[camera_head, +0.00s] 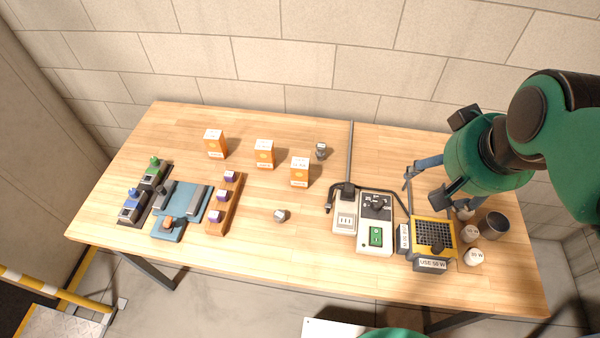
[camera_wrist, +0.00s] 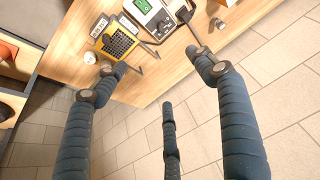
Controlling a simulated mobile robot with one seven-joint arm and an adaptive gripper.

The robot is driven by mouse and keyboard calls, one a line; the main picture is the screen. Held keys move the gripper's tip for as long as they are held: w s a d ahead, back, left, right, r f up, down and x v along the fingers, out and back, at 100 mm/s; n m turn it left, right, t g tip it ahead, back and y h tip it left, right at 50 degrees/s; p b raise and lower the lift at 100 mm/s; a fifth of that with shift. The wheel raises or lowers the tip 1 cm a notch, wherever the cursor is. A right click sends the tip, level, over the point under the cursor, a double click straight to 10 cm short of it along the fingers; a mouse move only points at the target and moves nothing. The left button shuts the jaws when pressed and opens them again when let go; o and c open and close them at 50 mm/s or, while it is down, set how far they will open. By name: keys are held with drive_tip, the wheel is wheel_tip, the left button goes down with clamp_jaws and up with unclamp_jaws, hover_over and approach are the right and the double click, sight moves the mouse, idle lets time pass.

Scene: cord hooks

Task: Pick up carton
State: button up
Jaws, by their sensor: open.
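Three orange cartons with white tops stand upright on the wooden table in the head view: a left carton (camera_head: 215,144), a middle carton (camera_head: 264,154) and a right carton (camera_head: 300,172). My gripper (camera_head: 428,184) is well to the right of all three, above the table's right part near the yellow unit. In the wrist view my gripper (camera_wrist: 158,78) has its blue padded fingers spread wide, with nothing between them.
A purple-block rack (camera_head: 224,205) and blue fixture (camera_head: 180,207) lie left.

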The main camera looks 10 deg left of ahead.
drive_tip(key=w+a+f+g+p, duration=0.1)
drive_tip(key=w+a+f+g, duration=0.1)
drive_tip(key=w+a, duration=0.7)
drive_tip(key=g+p, duration=0.2)
drive_tip(key=g, duration=0.1)
hover_over(300, 163)
drive_tip(key=f, duration=2.3)
drive_tip(key=shift+d, duration=0.4)
drive_tip(key=shift+w+a+f, duration=0.15)
drive_tip(key=shift+a+f, duration=0.2)
drive_tip(key=shift+f, duration=0.2)
drive_tip(key=shift+f, duration=0.1)
drive_tip(key=shift+f, duration=4.2)
